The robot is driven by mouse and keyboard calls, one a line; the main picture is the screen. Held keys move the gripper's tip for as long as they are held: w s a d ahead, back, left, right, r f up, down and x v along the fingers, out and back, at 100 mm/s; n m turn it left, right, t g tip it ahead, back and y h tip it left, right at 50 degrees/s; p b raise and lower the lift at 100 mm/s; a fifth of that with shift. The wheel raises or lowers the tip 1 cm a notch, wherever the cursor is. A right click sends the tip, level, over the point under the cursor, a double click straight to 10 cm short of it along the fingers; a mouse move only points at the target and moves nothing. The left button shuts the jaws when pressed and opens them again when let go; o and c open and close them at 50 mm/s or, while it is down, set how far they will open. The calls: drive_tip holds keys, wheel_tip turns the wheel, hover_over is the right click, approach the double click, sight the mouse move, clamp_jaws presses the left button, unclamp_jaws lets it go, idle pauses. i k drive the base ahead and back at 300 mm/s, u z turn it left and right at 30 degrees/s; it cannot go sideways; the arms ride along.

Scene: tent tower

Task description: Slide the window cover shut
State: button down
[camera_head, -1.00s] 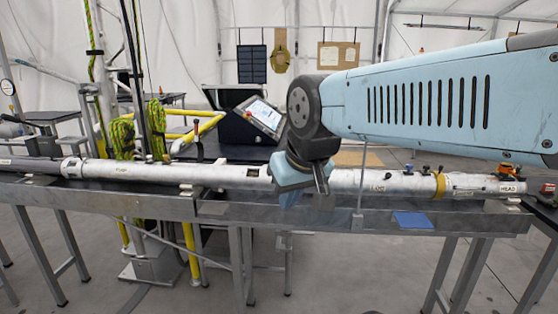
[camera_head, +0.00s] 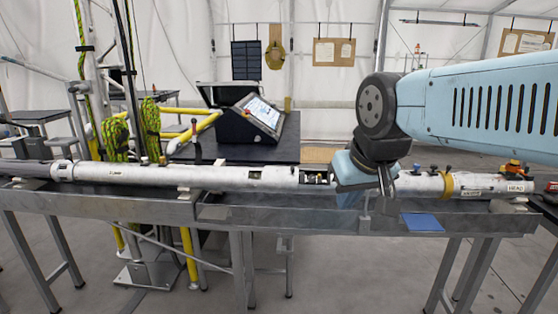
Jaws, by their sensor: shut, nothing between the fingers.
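A long white tube (camera_head: 205,175) lies level along the bench. It has an open window (camera_head: 316,177) with small parts showing inside, just left of my gripper. A smaller dark opening (camera_head: 255,175) is further left on the tube. I cannot make out the window cover; part of the tube is hidden behind my gripper. My gripper (camera_head: 386,188) points down at the tube's front side, right of the open window. Its fingers are shut with nothing between them. I cannot tell whether they touch the tube.
The metal bench (camera_head: 290,215) carries the tube, with a blue pad (camera_head: 422,222) at its front edge. Small dark knobs (camera_head: 433,169) and a yellow band (camera_head: 449,186) are on the tube to the right. A console with a screen (camera_head: 262,114) stands behind.

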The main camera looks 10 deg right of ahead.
sight(276, 177)
drive_tip(key=z, duration=0.1)
drive_tip(key=i, duration=1)
drive_tip(key=u, duration=0.1)
